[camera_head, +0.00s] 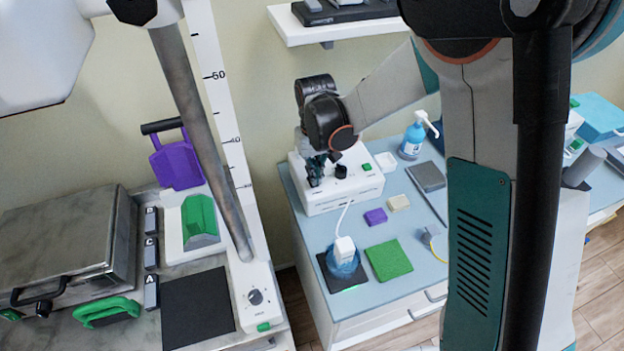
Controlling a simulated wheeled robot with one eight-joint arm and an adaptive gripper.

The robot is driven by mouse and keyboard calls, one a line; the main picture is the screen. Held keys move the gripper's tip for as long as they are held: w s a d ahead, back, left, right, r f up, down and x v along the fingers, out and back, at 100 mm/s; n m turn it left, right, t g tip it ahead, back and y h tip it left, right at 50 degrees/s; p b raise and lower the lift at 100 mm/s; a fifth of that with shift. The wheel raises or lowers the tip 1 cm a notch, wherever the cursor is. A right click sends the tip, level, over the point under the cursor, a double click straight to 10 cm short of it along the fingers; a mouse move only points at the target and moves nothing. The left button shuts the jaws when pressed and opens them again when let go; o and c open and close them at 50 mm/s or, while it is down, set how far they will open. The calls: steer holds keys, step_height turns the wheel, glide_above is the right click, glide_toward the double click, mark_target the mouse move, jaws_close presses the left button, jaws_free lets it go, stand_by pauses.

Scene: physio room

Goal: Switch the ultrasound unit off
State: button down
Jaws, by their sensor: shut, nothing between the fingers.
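A white box-shaped unit (325,202), which looks like the ultrasound unit, stands at the back of a pale blue cart top. Its sloped face carries a black knob (340,172) and a green button or light (367,167). My gripper (316,178) is shut and empty, pointing down over the left part of the unit's face, left of the knob. I cannot tell whether it touches the unit. Lettering is too small to read.
Left, a metal-topped table holds another white unit with a knob (255,297). My arm hides the right middle.

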steer(key=shift+f+b, duration=0.8)
steer(key=shift+f, duration=0.2)
stand_by(0.4)
steer(key=shift+r, duration=0.15)
steer(key=shift+r+p, duration=2.05)
steer(key=shift+r, duration=1.35)
steer(key=shift+d+r, duration=0.1)
steer(key=s+d+r+t+b, duration=0.2)
steer(key=s+d+r+b, duration=0.1)
steer(key=s+d+r, duration=0.3)
steer(key=s+d+r+m+t+b, duration=0.1)
steer(key=s+d+t+b, duration=0.1)
steer(key=s+d, duration=0.3)
steer(key=s+d+r+m+t+b, duration=0.1)
steer(key=s+d+m+t+b, duration=0.1)
steer(key=s+d, duration=0.3)
steer(key=s+t+b, duration=0.1)
steer(key=s, duration=0.3)
steer(key=shift+s+d+b, duration=0.15)
steer(key=shift+s+b, duration=0.2)
steer(key=shift+b, duration=0.05)
